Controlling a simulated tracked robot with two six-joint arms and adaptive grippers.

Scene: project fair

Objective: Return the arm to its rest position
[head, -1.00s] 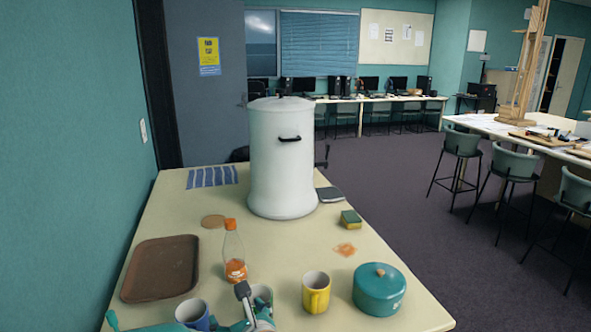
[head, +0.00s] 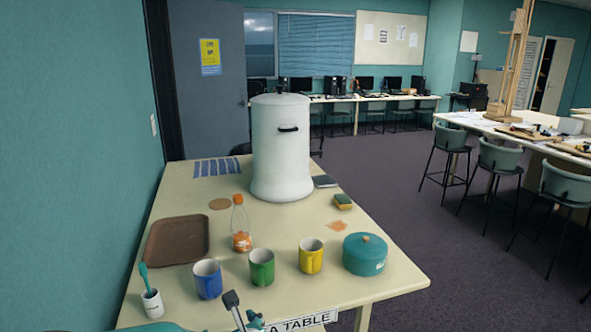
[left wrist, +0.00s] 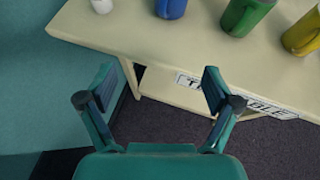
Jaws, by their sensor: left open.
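My left gripper (head: 243,312) shows at the bottom edge of the head view, in front of the tea table's (head: 350,282) near edge. In the left wrist view the left gripper (left wrist: 158,88) has its two fingers spread apart with nothing between them; the floor and the table's front edge lie beyond. Most of the left arm is below the head picture. My right gripper is in neither view.
Near the table's front stand a white cup holding a teal utensil (head: 152,303), a blue mug (head: 208,280), green mug (head: 262,267), yellow mug (head: 311,256) and teal pot (head: 365,255). Behind are a brown tray (head: 178,240), orange bottle (head: 240,226) and white urn (head: 281,155).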

